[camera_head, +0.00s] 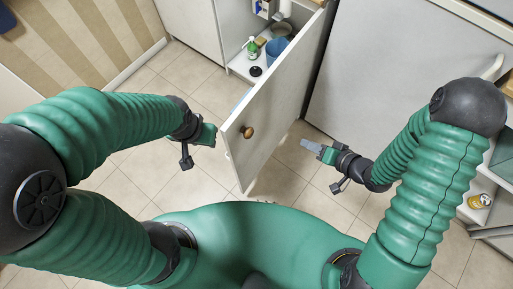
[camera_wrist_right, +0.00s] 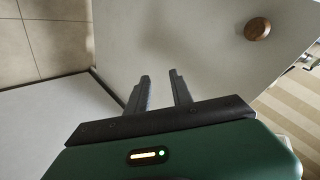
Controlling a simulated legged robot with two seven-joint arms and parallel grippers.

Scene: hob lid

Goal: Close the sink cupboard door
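The sink cupboard door (camera_head: 283,95) is a pale panel standing wide open, its free edge swung out towards me. Its round wooden knob (camera_head: 248,132) is on the face turned to the right. My right gripper (camera_head: 311,146) is on that knob side, apart from the knob. In the right wrist view its two fingers (camera_wrist_right: 160,92) are spread with nothing between them. The door (camera_wrist_right: 185,45) is in front of them, with the knob (camera_wrist_right: 257,28) at upper right. My left gripper (camera_head: 212,135) is left of the door's free edge; its fingers are too small to read.
Inside the open cupboard are a green bottle (camera_head: 252,48), a blue cup (camera_head: 275,50) and a dark round item (camera_head: 256,71). A large pale panel (camera_head: 375,75) stands right of the door. A yellow can (camera_head: 480,201) sits on a shelf at right. Tiled floor (camera_head: 185,80) is clear at left.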

